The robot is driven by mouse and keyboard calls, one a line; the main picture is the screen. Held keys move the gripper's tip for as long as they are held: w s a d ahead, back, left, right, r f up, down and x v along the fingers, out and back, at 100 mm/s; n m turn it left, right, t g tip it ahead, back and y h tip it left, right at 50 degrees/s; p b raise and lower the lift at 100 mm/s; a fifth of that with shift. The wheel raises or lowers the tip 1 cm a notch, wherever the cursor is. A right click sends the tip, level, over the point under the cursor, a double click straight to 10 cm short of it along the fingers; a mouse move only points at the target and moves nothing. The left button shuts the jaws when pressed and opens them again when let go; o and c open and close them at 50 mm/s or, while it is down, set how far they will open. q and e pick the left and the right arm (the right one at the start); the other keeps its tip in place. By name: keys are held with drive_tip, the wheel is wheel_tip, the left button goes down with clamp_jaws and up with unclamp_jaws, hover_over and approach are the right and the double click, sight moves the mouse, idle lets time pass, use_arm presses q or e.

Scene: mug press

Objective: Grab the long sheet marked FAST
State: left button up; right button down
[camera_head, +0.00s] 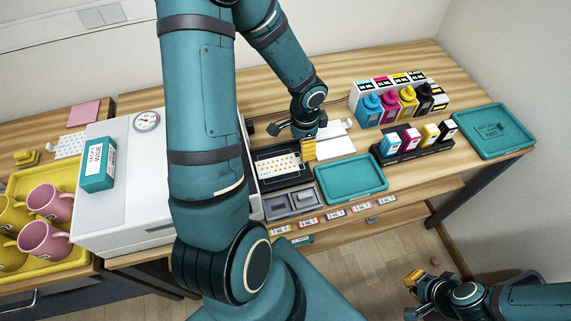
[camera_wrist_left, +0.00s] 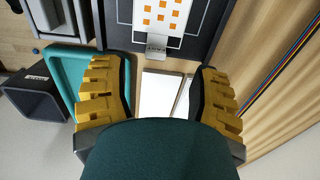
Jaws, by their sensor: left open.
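The long white sheet with orange squares (camera_head: 278,166) lies on a dark flat bed beside the white machine; its small lettering appears to read FAST. Part of the sheet (camera_wrist_left: 162,14) shows at the top of the left wrist view, with a grey tab at its near end. My left gripper (camera_head: 308,149) hangs by the sheet's right end. In the left wrist view its yellow fingers (camera_wrist_left: 155,72) are wide apart, with nothing gripped between them. My right gripper (camera_head: 413,278) is low at the bottom right, far from the sheet; its opening is unclear.
Plain white sheets (camera_head: 334,141) lie right of the bed. An empty teal tray (camera_head: 350,194) is in front, and a grey divided box (camera_head: 290,202) stands left of it. Ink bottles (camera_head: 389,100) and cartridges (camera_head: 412,152) stand farther right. The white machine (camera_head: 130,200) blocks the left.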

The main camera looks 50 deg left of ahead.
sight(281, 163)
use_arm(q)
drive_tip(key=f, duration=0.2)
drive_tip(key=f+b, duration=0.2)
drive_tip(key=f, duration=0.1)
drive_tip(key=shift+d+f, duration=0.3)
drive_tip(key=c, duration=0.9)
drive_tip(key=shift+r, duration=0.1)
drive_tip(key=shift+c, duration=0.2)
